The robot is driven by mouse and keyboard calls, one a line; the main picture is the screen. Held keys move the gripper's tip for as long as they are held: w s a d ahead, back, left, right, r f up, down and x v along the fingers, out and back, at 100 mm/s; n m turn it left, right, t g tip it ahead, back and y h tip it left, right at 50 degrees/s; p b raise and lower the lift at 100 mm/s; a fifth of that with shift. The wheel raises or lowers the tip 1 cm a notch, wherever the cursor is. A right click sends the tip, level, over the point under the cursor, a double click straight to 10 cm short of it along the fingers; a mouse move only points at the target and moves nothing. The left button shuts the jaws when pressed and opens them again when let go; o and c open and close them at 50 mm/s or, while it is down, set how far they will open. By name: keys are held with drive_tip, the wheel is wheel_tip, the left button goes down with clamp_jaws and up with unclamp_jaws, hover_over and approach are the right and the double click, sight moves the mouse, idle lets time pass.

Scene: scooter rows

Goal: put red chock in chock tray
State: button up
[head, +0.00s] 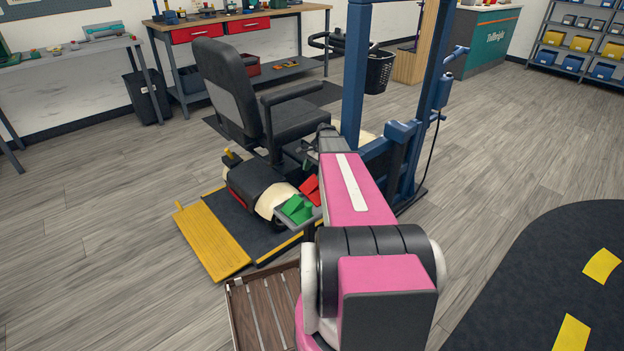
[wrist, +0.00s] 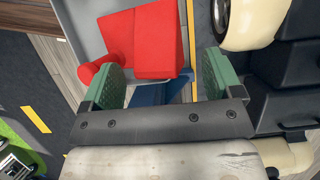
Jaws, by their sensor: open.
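The red chock (wrist: 150,42) lies on a grey tray-like surface (wrist: 88,22) in the wrist view, with a round part at its left end. In the head view the red chock (head: 311,189) shows beside a green wedge (head: 297,209), left of my forearm. My gripper (wrist: 161,66) is open, with one green-padded finger at each side of the picture's middle. The red chock is just beyond and between the fingers. I cannot tell whether they touch it. In the head view my arm hides the gripper. I cannot tell whether the grey surface is the chock tray.
A scooter with a black seat (head: 290,122) stands on a platform with a yellow ramp (head: 211,242). A blue post frame (head: 353,75) rises close to my arm. A brown slatted surface (head: 250,318) is at the front. Floor (head: 510,165) is clear at right.

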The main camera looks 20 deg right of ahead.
drive_tip(key=v, duration=0.4)
drive_tip(key=shift+s+a+r, duration=0.1)
drive_tip(key=shift+s+a, duration=0.1)
drive_tip(key=shift+a, duration=0.1)
drive_tip(key=s+a+n+t+h, duration=0.1)
drive_tip(key=s+a+n+h, duration=0.3)
drive_tip(key=s+a+n, duration=1)
drive_tip(key=s+a, duration=0.5)
drive_tip(key=a, duration=0.2)
drive_tip(key=shift+t, duration=0.3)
